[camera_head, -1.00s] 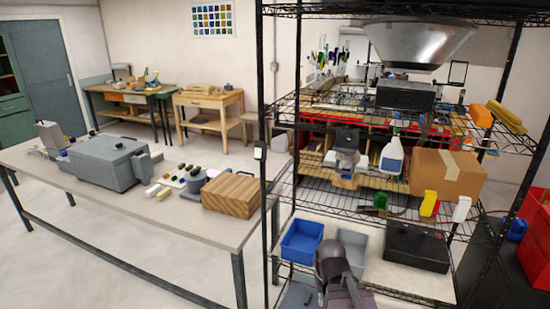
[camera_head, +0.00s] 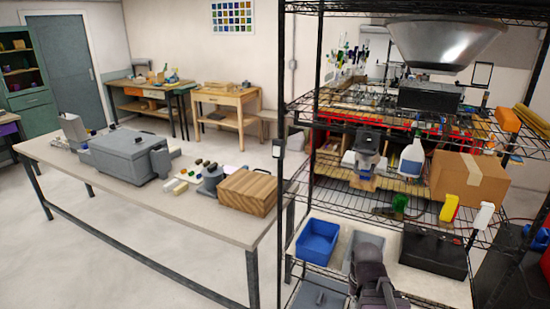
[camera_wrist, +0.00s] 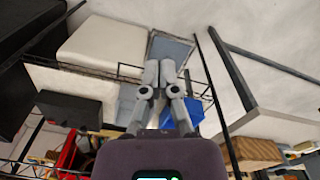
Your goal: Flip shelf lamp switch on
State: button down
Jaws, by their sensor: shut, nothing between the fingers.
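A small white switch box (camera_head: 278,147) is fixed on the left front black post of the wire shelf (camera_head: 282,210) in the head view. It is too small to tell its position. A large metal lamp shade (camera_head: 435,42) hangs under the top shelf; I cannot tell whether it is lit. My gripper (camera_wrist: 160,68) is shut and empty in the wrist view, its two fingers together. In the head view, my arm shows low in front of the shelf, below and right of the switch, and well apart from it. The switch cannot be made out in the wrist view.
A blue bin (camera_head: 318,241), a grey bin (camera_head: 357,250) and a black case (camera_head: 435,250) stand on the lower shelf. A cardboard box (camera_head: 468,182) and spray bottle (camera_head: 412,160) are above. A long table (camera_head: 150,205) with a wooden box (camera_head: 248,192) stands left of the post.

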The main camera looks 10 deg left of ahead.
aim_at(276, 155)
jog(key=w+a+r+n+t+h+p, duration=0.3)
jog(key=w+a+r, duration=0.3)
jog(key=w, duration=0.4)
jog(key=w+a+r+n+t+h+p, duration=0.3)
jog(key=w+a+r+t+p, duration=0.15)
jog(key=w+r, duration=0.4)
jog(key=w+a+r+n+t+p, duration=0.1)
jog(key=w+a+r+n+t, duration=0.3)
jog(key=a, duration=0.7)
jog(key=w+a+r+n+t+p, duration=0.2)
jog(key=w+a+r+n+t, duration=0.1)
jog(key=a+r, duration=0.5)
jog(key=w+a+n, duration=0.1)
jog(key=w+a, duration=0.1)
jog(key=a, duration=0.1)
jog(key=shift+w+a+r+t+y, duration=0.15)
jog(key=shift+w+a+t+y, duration=0.05)
jog(key=shift+w+t+y, duration=0.15)
jog(key=shift+w, duration=0.1)
jog(key=b+x, duration=0.2)
jog(key=x, duration=1.2)
